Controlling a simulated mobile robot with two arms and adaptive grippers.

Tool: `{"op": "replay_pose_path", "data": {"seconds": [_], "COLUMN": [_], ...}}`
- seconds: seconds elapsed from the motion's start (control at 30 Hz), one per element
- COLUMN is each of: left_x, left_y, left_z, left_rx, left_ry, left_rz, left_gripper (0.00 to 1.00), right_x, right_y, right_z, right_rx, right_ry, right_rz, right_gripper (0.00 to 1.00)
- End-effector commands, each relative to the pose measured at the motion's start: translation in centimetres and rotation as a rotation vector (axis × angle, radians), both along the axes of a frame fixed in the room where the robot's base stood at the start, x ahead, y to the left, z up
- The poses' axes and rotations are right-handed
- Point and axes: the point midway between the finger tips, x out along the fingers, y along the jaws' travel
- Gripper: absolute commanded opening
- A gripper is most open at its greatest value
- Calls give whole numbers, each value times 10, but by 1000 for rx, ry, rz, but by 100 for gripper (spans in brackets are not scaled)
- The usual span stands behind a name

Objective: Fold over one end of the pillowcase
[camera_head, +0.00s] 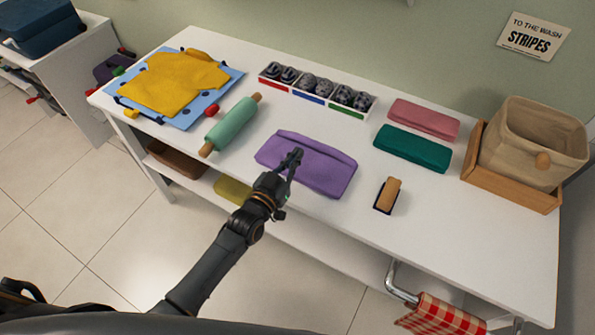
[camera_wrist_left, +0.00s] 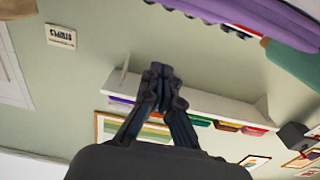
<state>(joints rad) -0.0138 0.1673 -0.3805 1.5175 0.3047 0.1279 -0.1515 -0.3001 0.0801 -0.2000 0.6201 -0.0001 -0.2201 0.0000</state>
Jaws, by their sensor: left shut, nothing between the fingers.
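A purple pillowcase (camera_head: 325,175) lies on the white table in front of me, near its front edge, as a long flat shape. Its far edge looks raised or folded in a strip. My left gripper (camera_head: 296,155) is over the middle of the pillowcase, shut and empty; whether it touches the cloth I cannot tell. The gripper also shows in the left wrist view (camera_wrist_left: 160,70), with the fingers together. A purple cloth edge (camera_wrist_left: 265,15) shows at the top of that view. My right gripper is not in view.
A green rolling pin (camera_head: 230,125) lies left of the pillowcase, a wooden-handled brush (camera_head: 388,195) right of it. Behind are a divided sock tray (camera_head: 318,92) and folded pink (camera_head: 424,119) and green (camera_head: 413,148) cloths. A fabric bin (camera_head: 525,145) stands right; a yellow shirt (camera_head: 172,80) lies left.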

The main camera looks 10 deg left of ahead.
Motion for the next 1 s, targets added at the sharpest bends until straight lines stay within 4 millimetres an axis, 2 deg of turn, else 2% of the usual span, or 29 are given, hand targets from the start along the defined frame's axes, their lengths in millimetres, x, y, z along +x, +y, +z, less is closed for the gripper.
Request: {"op": "replay_pose_path", "data": {"seconds": [0.03,0.5,0.63,1.0], "left_x": [-4,-35,-40,-41], "left_y": [2,13,15,15], "left_z": [10,43,46,45], "left_rx": [0,1,1,1], "left_ry": [0,0,0,-1], "left_rz": [0,0,0,0], "left_gripper": [0,0,0,0], "right_x": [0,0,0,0], "right_y": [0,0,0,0], "right_z": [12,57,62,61], "right_rx": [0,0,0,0], "right_ry": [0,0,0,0], "right_rz": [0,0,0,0], "right_gripper": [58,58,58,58]}}
